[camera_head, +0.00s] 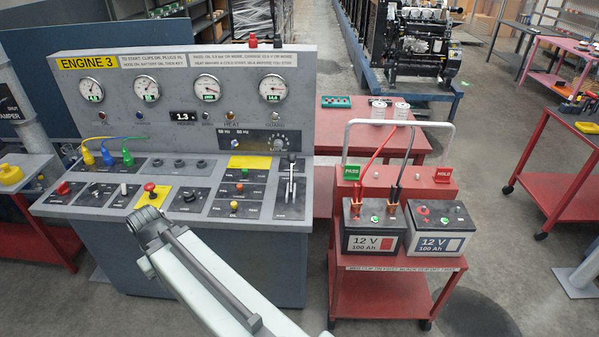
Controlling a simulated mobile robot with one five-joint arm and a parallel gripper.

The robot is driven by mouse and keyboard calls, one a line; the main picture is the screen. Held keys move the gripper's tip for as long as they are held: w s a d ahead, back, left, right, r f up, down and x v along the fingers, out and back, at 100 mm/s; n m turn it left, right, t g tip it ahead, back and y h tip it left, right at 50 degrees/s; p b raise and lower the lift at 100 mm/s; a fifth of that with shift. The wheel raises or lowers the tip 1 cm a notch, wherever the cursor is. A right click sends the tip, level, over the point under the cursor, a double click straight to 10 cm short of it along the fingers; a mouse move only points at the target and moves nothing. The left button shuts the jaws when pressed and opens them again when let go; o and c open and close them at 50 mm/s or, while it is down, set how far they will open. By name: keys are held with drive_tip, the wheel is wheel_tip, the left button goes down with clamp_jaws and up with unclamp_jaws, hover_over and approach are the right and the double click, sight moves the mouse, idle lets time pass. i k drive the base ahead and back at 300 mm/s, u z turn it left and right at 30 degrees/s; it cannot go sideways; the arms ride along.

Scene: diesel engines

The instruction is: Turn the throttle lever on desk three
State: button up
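Desk three is the grey console (185,60) marked "ENGINE 3", at the left of the view. A pale upright lever (290,185) stands in a plate at the right end of its sloped panel; it looks like the throttle lever, but its label is too small to read. My arm reaches up from the bottom of the view to a grey joint in front of the panel's lower middle, left of the lever. No gripper fingers show, so I cannot see whether anything is held.
A red cart (390,263) with two 12 V batteries (372,243) stands just right of the desk. The panel also carries a red mushroom button (150,187) and coloured plugs (107,157) at left. An engine (424,45) stands behind. Floor is open to the right of the cart.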

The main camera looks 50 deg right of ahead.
sight(291, 157)
drive_tip(key=z, duration=0.1)
drive_tip(key=i, duration=0.95)
drive_tip(key=u, duration=0.05)
